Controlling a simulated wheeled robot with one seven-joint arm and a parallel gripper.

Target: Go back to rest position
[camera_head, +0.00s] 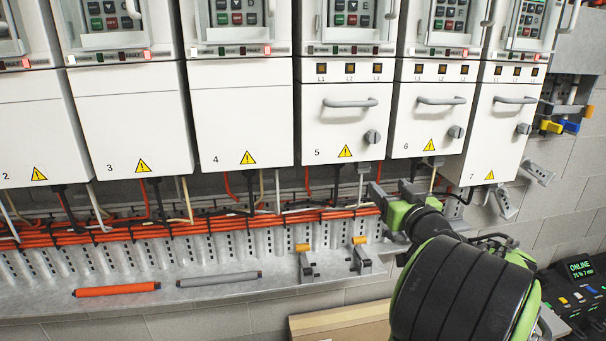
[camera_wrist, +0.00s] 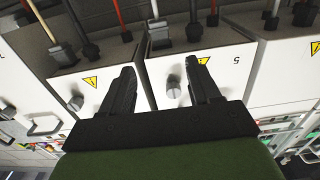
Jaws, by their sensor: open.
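My gripper (camera_head: 378,207) is in front of the lower edge of the cabinets, near the gap between cabinet 5 (camera_head: 318,129) and cabinet 6 (camera_head: 405,122), above the metal shelf. In the wrist view my gripper (camera_wrist: 160,85) has its two dark fingers apart with nothing between them. Behind the fingers the wrist view shows the undersides of the cabinets upside down, with a grey knob (camera_wrist: 172,86) seen between the fingertips. My green and black arm hides part of the shelf and wall at the right.
Orange cables (camera_head: 180,227) run under the cabinets. The metal shelf (camera_head: 200,305) holds an orange rod (camera_head: 116,289), a grey rod (camera_head: 219,278) and two clamps with orange tops. A cardboard box (camera_head: 340,322) is below. A control panel (camera_head: 580,296) is at lower right.

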